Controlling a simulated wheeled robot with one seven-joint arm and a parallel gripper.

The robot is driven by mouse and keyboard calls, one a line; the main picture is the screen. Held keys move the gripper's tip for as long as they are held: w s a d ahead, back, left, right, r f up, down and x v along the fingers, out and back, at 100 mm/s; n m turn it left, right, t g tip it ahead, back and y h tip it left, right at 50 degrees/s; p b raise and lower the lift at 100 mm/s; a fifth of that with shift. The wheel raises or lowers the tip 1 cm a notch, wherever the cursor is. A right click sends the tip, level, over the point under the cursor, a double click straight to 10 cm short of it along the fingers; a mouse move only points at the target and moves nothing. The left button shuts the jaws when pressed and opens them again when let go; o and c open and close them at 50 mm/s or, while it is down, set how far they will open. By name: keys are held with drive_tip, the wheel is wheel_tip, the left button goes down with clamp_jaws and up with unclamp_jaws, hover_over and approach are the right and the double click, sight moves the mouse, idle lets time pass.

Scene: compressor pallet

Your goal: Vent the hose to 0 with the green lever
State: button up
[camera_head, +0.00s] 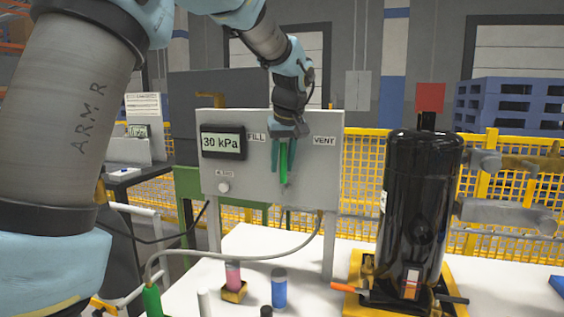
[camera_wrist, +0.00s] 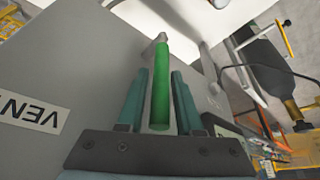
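The green lever (camera_head: 284,162) is on the front of the grey panel (camera_head: 325,180), between the FILL (camera_head: 257,137) and VENT (camera_head: 324,141) labels. It points straight up, toward neither label. The display (camera_head: 222,142) reads 30 kPa. My gripper (camera_head: 284,165) is at the lever with its teal fingers on either side of it. In the wrist view the lever (camera_wrist: 161,80) stands between the two finger pairs (camera_wrist: 158,98), with gaps on both sides. The grey hose (camera_head: 240,257) runs from under the panel to a green end piece (camera_head: 152,300) at the lower left.
A black compressor (camera_head: 415,210) stands on a yellow base at the right. A yellow fence (camera_head: 365,160) is behind. A white knob (camera_head: 223,187) is under the display.

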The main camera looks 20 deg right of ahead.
drive_tip(key=shift+c, duration=0.2)
clamp_jaws()
idle(1.3)
